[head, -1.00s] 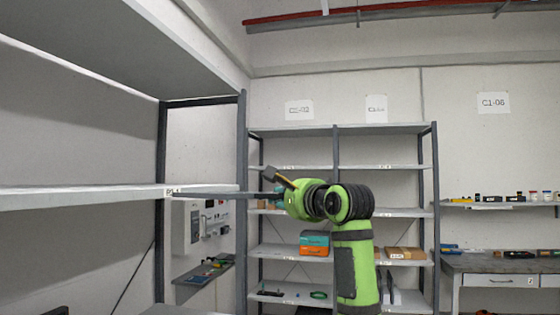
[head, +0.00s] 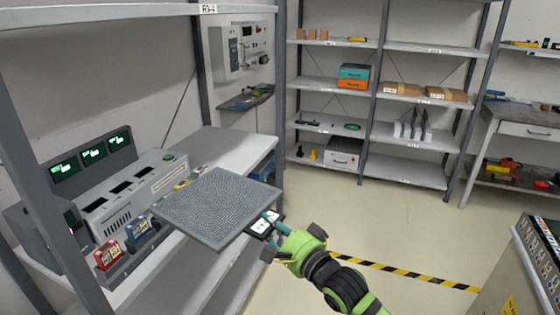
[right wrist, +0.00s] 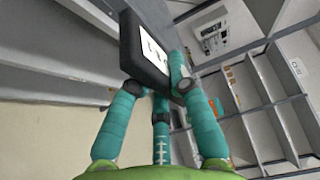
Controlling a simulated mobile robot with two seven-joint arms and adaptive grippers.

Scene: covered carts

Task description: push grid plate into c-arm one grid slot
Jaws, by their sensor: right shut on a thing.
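The grid plate (head: 215,205) is a flat grey square panel with a fine mesh-like top, in the middle left of the head view. Its dark handle with a white label (head: 261,225) is at the near right corner. My right gripper (head: 271,223) is shut on this handle, and the plate sticks out to the left of it. In the right wrist view its teal fingers close on the black handle (right wrist: 140,52). A grey console with dark slots (head: 118,193) and green displays (head: 92,153) stands left of the plate. I cannot tell which opening is the C-arm one grid slot. My left gripper is not in view.
The console stands on a grey bench (head: 215,150) under a shelf board (head: 110,10). A red box (head: 108,254) and a blue box (head: 138,230) sit at the console's front. Shelving (head: 375,100) stands behind. Open floor (head: 400,220) lies to the right.

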